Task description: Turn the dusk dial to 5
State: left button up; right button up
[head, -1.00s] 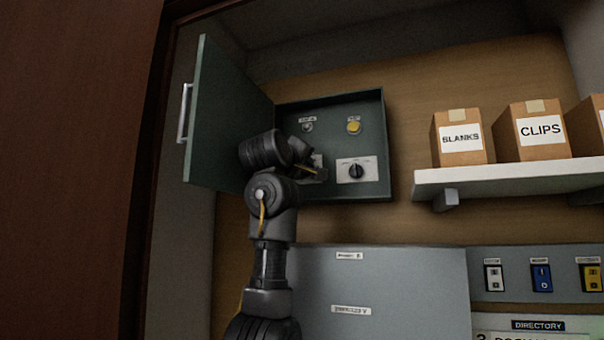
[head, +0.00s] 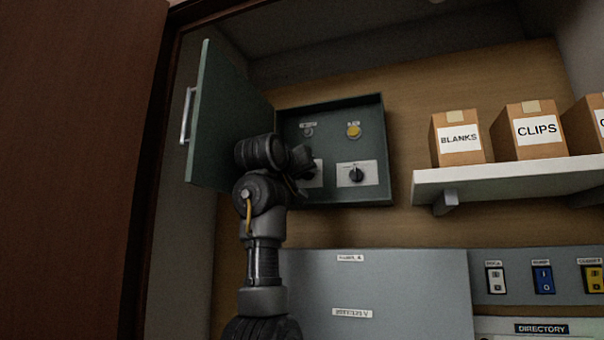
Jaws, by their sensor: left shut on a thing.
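A green wall box (head: 385,165) hangs open with two dial plates low inside it. The right plate (head: 371,174) carries a black dial (head: 356,175); its label is too small to read. The left plate (head: 318,180) is mostly covered by my left gripper (head: 304,172), so its dial is hidden. My left gripper reaches in from the lower left and is shut at that left plate, apparently on the hidden dial. I cannot read which dial is marked dusk, nor any dial setting. My right gripper is not in view.
The box's green door (head: 225,120) stands open at the left, close to my arm. A yellow button (head: 354,131) and a small grey knob (head: 308,132) sit above the dials. A shelf (head: 500,182) with cartons is at right. Grey panels with switches are below.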

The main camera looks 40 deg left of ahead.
pick_arm(q)
jog(key=shift+w+f, duration=0.1)
jog(key=shift+f, duration=0.1)
jog(key=o, duration=1)
jog(key=shift+r, duration=0.1)
jog(key=shift+r, duration=0.1)
jog(key=shift+r, duration=0.25)
jog(key=s+d+r, duration=0.3)
jog(key=r, duration=0.1)
jog(key=s+d+r+b, duration=0.1)
jog(key=s+d+r, duration=0.1)
jog(key=s+r, duration=0.2)
jog(key=s+d+r+b, duration=0.1)
jog(key=s+d+r, duration=0.2)
jog(key=s+r, duration=0.1)
jog(key=shift+s+d+r, duration=0.2)
jog(key=shift+d, duration=0.15)
